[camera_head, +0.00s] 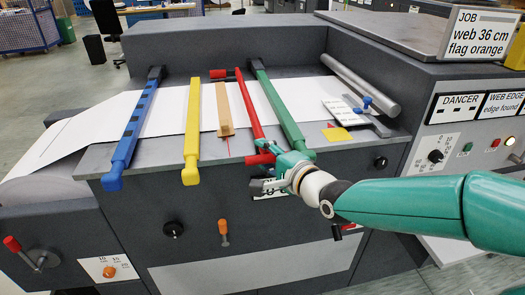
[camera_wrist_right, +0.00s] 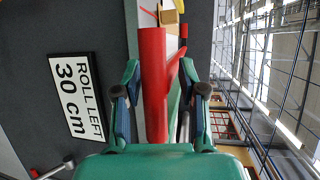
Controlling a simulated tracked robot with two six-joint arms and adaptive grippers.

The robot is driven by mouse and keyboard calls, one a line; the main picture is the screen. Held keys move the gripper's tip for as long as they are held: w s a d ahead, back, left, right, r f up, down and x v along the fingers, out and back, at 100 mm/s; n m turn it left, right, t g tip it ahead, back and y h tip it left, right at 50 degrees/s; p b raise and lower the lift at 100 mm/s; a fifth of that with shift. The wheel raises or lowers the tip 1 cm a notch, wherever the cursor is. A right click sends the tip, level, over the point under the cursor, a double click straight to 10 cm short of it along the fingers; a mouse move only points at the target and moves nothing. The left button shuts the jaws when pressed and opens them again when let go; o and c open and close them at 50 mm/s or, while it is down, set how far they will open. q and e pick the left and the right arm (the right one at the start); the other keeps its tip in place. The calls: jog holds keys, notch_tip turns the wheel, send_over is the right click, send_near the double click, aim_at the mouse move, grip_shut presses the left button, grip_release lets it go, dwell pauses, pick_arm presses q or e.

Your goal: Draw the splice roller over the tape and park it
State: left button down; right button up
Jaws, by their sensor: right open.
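A tan tape-like strip (camera_head: 222,105) lies across the white web (camera_head: 180,118) on the table. To its right is a long red bar (camera_head: 249,105) with a thick red grip (camera_head: 261,159) at its near end. I cannot tell for sure which part is the splice roller. My right gripper (camera_head: 268,172) is at the near end of the red bar, over the table's front edge. In the right wrist view, a thick red cylinder (camera_wrist_right: 153,85) shows between its spread fingers (camera_wrist_right: 160,92). Contact cannot be told. The left gripper is not in view.
Blue (camera_head: 136,125), yellow (camera_head: 192,135) and green (camera_head: 277,108) bars cross the web beside the red one. A yellow pad (camera_head: 336,134) and a blue-knobbed tool (camera_head: 367,101) lie at right. A ROLL LEFT 30 cm sign (camera_wrist_right: 77,97) shows in the wrist view.

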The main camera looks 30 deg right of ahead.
jog(key=shift+w+a+f, duration=0.1)
jog(key=shift+w, duration=0.45)
grip_shut()
